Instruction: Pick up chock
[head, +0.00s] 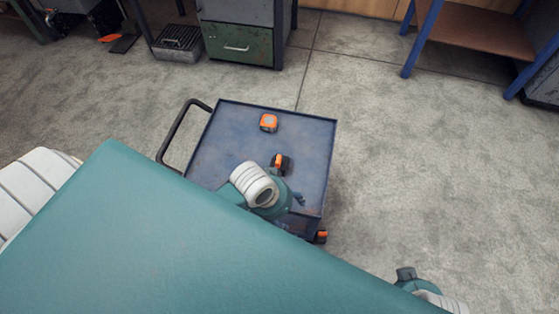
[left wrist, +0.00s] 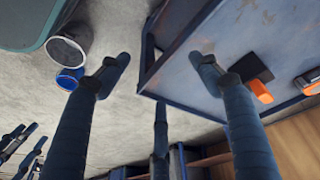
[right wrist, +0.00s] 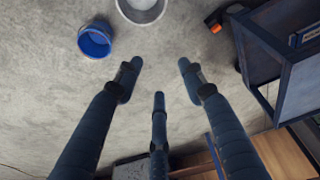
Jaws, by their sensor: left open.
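The chock is most likely the black wedge-like piece with an orange part. It lies on the blue cart top (head: 225,150), and its orange and black end (head: 281,162) shows just beyond my left wrist, which hides part of it. In the left wrist view the chock (left wrist: 257,82) lies close to the right finger, outside the gap between the fingers. My left gripper (head: 298,200) is open and empty over the near part of the cart; its spread fingers show in its wrist view (left wrist: 158,66). My right gripper (right wrist: 159,70) is open and empty above bare floor.
An orange and grey boxy item (head: 269,123) sits farther back on the cart. The cart has a raised rim and a black handle (head: 182,130) at left. A blue bucket-like container (right wrist: 95,40) stands on the floor. A green cabinet (head: 240,45) and wooden shelf (head: 480,35) stand behind.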

